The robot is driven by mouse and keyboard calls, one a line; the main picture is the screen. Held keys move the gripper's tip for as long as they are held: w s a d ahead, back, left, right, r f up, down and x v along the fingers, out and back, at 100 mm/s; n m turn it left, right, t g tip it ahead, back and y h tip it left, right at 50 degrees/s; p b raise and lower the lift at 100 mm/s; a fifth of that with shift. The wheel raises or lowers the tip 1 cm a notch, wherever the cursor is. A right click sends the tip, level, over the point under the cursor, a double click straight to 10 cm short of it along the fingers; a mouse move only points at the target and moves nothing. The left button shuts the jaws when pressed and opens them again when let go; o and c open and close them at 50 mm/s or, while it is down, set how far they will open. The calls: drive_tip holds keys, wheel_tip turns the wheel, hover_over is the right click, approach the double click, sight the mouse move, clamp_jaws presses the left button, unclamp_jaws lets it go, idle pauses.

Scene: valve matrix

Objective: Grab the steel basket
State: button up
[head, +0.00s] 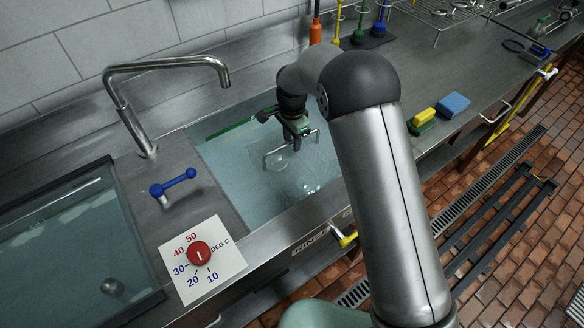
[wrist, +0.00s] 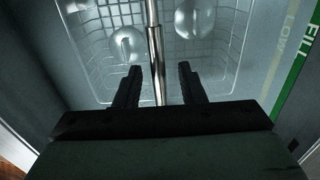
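The steel basket (head: 283,178) sits under water in the rinse sink, and its raised handle (head: 276,153) stands above it. In the wrist view the wire basket (wrist: 88,72) lies below my gripper, with round clear glass pieces inside. My gripper (head: 299,134) is at the handle, pointing down. In the wrist view the bright handle bar (wrist: 154,35) runs between the two fingers of my gripper (wrist: 158,70). The fingers are apart, with a visible gap on the right side of the bar. Whether the left finger touches the bar is hard to tell.
A second water-filled basin (head: 60,245) is at left, with a curved faucet (head: 165,63) and a red temperature dial (head: 199,254) near it. Yellow and blue sponges (head: 453,104) lie right of my arm. A FILL marking (wrist: 308,42) lines the sink wall.

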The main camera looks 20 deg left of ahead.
drive_tip(key=shift+s+f, duration=0.1)
drive_tip(key=shift+f, duration=1.4)
clamp_jaws()
drive_tip(key=shift+r, duration=0.15)
